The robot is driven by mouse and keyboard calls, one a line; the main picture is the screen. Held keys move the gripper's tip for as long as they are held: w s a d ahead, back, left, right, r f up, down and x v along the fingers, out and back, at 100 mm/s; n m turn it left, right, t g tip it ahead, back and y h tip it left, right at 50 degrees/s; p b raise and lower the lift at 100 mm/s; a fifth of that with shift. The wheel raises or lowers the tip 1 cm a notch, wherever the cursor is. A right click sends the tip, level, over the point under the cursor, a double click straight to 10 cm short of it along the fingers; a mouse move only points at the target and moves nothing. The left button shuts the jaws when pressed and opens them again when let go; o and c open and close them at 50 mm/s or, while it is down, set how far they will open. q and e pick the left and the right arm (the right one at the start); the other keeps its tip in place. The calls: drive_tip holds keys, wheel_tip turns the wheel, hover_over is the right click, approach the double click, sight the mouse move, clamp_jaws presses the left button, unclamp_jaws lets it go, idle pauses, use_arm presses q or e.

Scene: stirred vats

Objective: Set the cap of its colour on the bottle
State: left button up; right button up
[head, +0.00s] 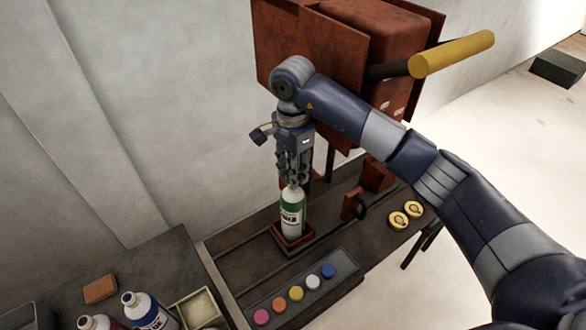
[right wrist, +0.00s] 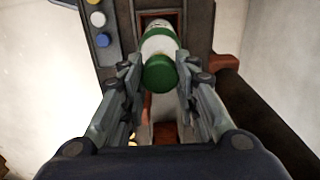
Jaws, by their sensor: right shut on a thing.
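A white bottle with a green label (head: 292,212) stands upright in a square red-brown holder (head: 292,242) on the dark bench. The bottle also shows in the right wrist view (right wrist: 158,42). My right gripper (head: 293,181) points down at the bottle's top. In the right wrist view its fingers are shut on the green cap (right wrist: 160,75), which lies in line with the bottle. The fingers hide the join, so I cannot tell whether cap and neck touch. My left gripper is not in view.
A grey tray (head: 342,262) in front of the bottle holds several caps: pink (head: 261,316), orange, yellow, white and blue (head: 328,271). Other bottles (head: 145,309) and a brown block (head: 100,290) stand at lower left. Red machinery (head: 320,42) with a yellow handle (head: 452,54) is behind.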

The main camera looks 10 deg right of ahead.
drive_tip(key=shift+f+b, duration=0.6)
drive_tip(key=shift+f, duration=0.15)
drive_tip(key=o, duration=0.7)
drive_tip(key=shift+o, duration=0.2)
drive_tip(key=shift+r, duration=0.1)
